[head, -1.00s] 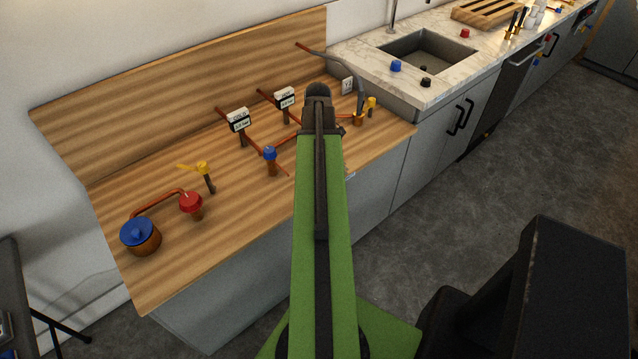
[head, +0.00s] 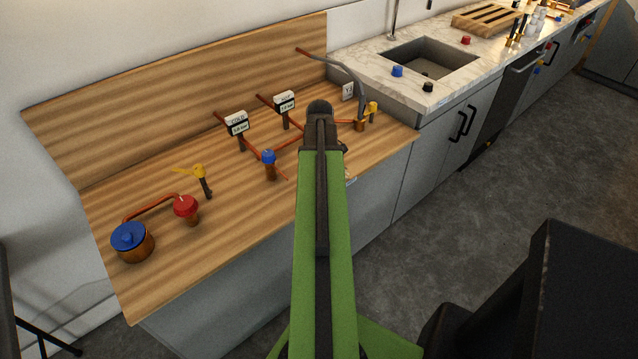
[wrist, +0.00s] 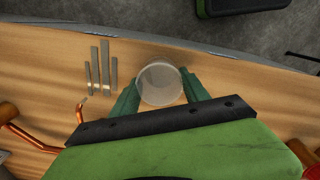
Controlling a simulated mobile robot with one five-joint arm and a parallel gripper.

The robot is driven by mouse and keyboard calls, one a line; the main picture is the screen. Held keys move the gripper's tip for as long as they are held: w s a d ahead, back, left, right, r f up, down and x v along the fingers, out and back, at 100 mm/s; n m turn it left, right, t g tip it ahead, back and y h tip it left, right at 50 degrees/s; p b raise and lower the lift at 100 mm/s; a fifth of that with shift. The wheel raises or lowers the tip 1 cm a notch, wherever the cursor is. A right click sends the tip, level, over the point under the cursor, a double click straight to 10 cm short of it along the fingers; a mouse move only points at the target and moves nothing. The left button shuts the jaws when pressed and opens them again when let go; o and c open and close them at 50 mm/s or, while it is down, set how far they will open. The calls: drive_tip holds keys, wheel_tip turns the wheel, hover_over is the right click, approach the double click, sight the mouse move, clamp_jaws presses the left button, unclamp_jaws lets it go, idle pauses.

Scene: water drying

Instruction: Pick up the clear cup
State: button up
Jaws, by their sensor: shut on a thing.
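The clear cup (wrist: 160,84) shows in the wrist view as a round, see-through shape, seen from above. My gripper (wrist: 158,88) is around it, with one green finger on each side, shut on the cup. Wood shows beneath and around it; I cannot tell whether the cup touches the counter. In the head view my green arm hides the cup and the gripper.
The wooden counter (head: 150,285) carries copper pipes, two gauges (head: 285,101), a red-topped fitting (head: 186,207) and a blue-lidded pot (head: 130,240). Several grey strips (wrist: 104,68) lie left of the cup. A sink (head: 432,60) is at the back right.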

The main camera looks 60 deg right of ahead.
drive_tip(key=shift+c, duration=1.1)
drive_tip(key=shift+r, duration=0.15)
